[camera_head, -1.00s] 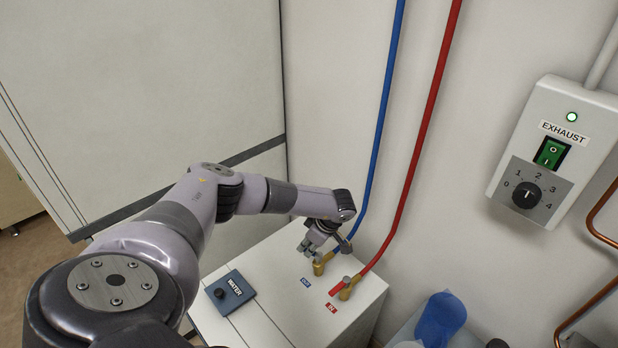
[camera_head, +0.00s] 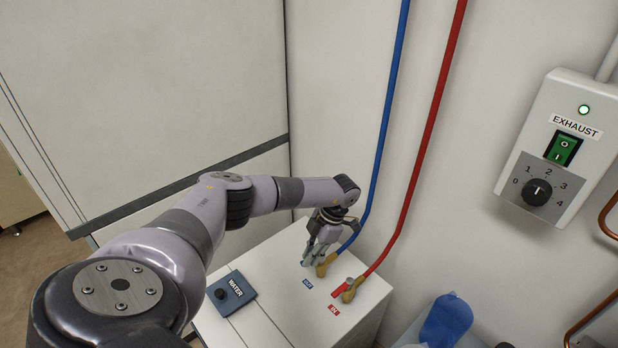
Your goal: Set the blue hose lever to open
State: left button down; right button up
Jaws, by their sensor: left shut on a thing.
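The blue hose (camera_head: 382,130) comes down the wall and bends to a brass fitting (camera_head: 322,269) on top of the white box, beside a small blue label (camera_head: 308,284). My left gripper (camera_head: 311,262) points down at this fitting, with its fingers shut on the blue hose lever. The fingers hide most of the lever, so its exact angle cannot be told. The red hose (camera_head: 432,130) ends at its own brass fitting (camera_head: 352,290), with a red lever (camera_head: 340,291) and a red label. My right gripper is out of view.
An EXHAUST control box (camera_head: 560,150) hangs on the wall at the right. A blue object (camera_head: 446,318) lies at the lower right. A large pale cabinet (camera_head: 150,80) stands behind my left arm.

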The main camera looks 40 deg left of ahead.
pick_arm(q)
jog(key=shift+s+d+n+g+h, duration=0.15)
jog(key=shift+d+n+h, duration=0.15)
jog(key=shift+n, duration=0.6)
jog(key=shift+d+n+g+h, duration=0.15)
jog(key=shift+n+h, duration=0.15)
jog(key=shift+n, duration=0.6)
jog(key=c, duration=1.6)
grip_release()
jog(key=v, duration=1.2)
jog(key=shift+s+r, duration=0.1)
jog(key=shift+s, duration=0.05)
